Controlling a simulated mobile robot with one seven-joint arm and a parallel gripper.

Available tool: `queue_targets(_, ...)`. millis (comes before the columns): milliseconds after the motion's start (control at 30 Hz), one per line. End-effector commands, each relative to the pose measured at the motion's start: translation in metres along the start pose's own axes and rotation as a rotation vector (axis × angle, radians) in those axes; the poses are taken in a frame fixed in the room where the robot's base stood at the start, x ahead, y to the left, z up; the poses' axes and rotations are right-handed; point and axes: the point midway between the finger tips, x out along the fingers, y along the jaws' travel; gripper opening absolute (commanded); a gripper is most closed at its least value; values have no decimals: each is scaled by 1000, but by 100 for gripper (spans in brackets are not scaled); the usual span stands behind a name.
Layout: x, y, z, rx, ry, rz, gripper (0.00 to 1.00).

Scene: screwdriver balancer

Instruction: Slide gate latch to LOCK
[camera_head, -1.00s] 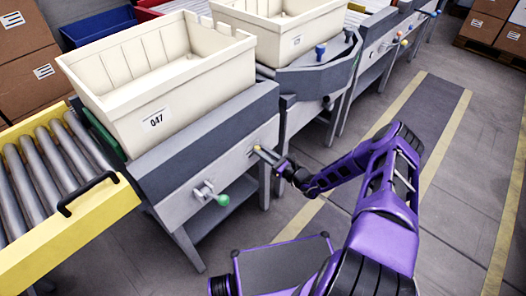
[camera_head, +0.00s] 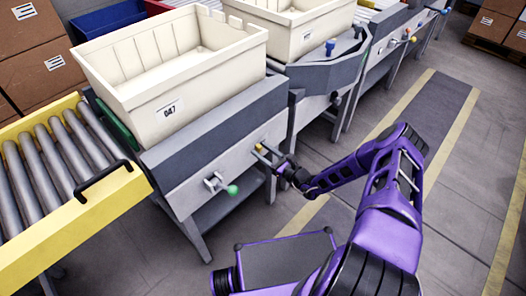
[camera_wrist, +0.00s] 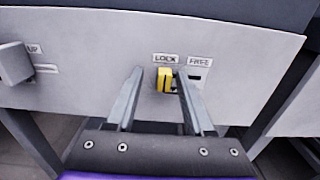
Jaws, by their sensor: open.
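The yellow gate latch (camera_wrist: 164,80) sits in a slot on the grey machine front, under the LOCK label (camera_wrist: 165,59). The FREE label (camera_wrist: 199,62) is to its right, above a dark bare part of the slot. My gripper (camera_wrist: 155,80) is open, with its two fingers pointing at the panel, one on each side of the latch. The right finger is close to the latch; whether it touches cannot be told. The left finger is clearly apart from it.
A cream tote marked 047 (camera_head: 169,110) stands above the panel. A yellow roller conveyor (camera_head: 75,225) is at left.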

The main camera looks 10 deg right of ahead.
Motion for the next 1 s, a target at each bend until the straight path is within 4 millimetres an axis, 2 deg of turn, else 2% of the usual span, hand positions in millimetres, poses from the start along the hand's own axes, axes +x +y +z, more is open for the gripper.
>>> queue_targets(167, -4, -1, 0, -1, 0, -2, 52)
queue_targets(267, -16, -2, 1, -1, 1, -5, 52)
queue_targets(800, -139, -1, 1, 0, 1, -3, 52)
queue_targets(1000, -167, -1, 0, 0, 1, -2, 52)
